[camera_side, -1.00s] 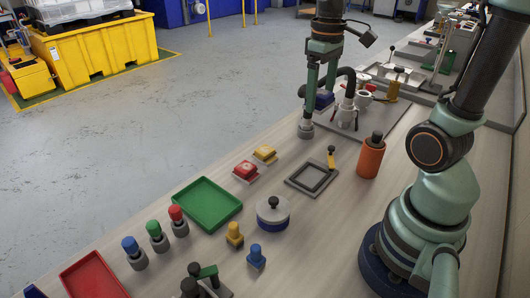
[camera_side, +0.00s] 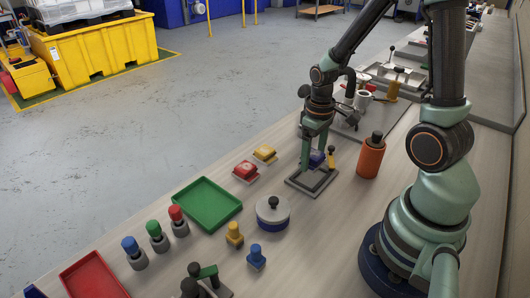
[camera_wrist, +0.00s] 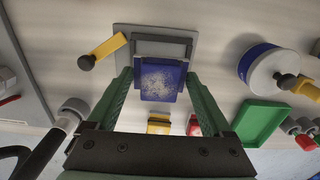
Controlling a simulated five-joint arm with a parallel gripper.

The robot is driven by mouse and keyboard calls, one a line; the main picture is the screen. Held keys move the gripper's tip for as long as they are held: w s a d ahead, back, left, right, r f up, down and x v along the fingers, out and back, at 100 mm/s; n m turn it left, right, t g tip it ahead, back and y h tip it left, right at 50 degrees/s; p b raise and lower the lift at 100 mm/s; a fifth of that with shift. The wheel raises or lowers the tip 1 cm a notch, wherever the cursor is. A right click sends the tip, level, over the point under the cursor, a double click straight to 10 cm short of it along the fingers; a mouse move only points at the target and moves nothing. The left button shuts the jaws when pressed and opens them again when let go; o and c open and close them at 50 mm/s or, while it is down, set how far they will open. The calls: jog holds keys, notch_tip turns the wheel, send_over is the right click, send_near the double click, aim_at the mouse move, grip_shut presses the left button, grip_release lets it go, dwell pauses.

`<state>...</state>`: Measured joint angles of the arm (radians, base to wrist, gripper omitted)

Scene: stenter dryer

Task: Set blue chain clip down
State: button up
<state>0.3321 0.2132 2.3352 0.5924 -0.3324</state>
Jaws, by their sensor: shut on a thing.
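The blue chain clip (camera_wrist: 160,82) is a dark blue block with a worn, speckled face. It sits between the two green fingers of my gripper (camera_wrist: 160,90), which is shut on it. In the side view the clip (camera_side: 317,158) shows partly behind a finger of my gripper (camera_side: 316,161). Both are over the square grey frame (camera_side: 298,183), which has a yellow lever beside it (camera_side: 331,157). In the wrist view the frame (camera_wrist: 180,32) lies just beyond the clip. I cannot tell whether the clip touches the frame.
An orange bottle (camera_side: 370,158) stands right of the frame. Red (camera_side: 246,171) and yellow (camera_side: 265,153) blocks sit to its left. A round lidded pot (camera_side: 273,212) and green tray (camera_side: 207,204) are nearer the front. A grey plate with cups (camera_side: 362,106) lies behind.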

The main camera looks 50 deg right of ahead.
aim_at(312, 165)
jog(key=shift+f, duration=1.3)
jog(key=shift+f, duration=0.6)
jog(key=o, duration=1.4)
notch_tip(312, 165, up, 12)
jog(key=shift+r, duration=0.15)
jog(key=shift+a+r, duration=0.1)
jog(key=shift+r, duration=0.45)
jog(key=a+r+t, duration=0.5)
jog(key=a+r, duration=0.4)
jog(key=shift+s+a+r+t, duration=0.25)
jog(key=shift+a+t, duration=0.05)
jog(key=shift+a, duration=0.1)
